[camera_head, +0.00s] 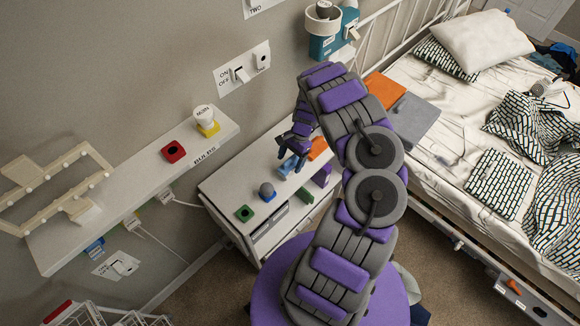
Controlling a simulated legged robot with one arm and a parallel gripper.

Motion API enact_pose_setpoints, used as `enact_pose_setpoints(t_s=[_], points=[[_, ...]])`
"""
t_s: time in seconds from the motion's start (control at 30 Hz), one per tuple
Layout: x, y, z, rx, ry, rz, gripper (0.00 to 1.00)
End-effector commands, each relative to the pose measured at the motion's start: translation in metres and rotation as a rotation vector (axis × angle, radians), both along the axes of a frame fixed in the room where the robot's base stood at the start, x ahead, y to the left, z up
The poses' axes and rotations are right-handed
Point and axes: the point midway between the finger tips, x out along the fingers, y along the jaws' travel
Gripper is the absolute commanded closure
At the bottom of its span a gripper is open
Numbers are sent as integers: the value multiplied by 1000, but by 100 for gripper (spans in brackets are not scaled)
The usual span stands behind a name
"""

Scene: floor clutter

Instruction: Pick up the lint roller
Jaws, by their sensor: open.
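My gripper (290,157) is purple and grey and hangs over the white nightstand (226,193) between the wall and the bed. It is open, with its fingers pointing down. A small light blue object (287,168) lies on the nightstand just under the fingertips. It could be the lint roller, but it is too small and partly covered to be sure. I cannot tell whether the fingers touch it. No other thing shows clearly as a lint roller.
A wall shelf (130,195) stands left. The bed (440,120) is right, with an orange book (384,88).

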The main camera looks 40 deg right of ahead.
Motion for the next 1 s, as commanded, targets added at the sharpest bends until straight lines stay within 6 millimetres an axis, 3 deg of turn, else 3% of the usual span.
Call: enact_pose_setpoints(t_s=[0.2,0.5,1.0], points=[[-3,9,-23,2,1,1,19],[-2,14,-24,-4,1,0,19],[-2,10,-25,-1,1,0,67]])
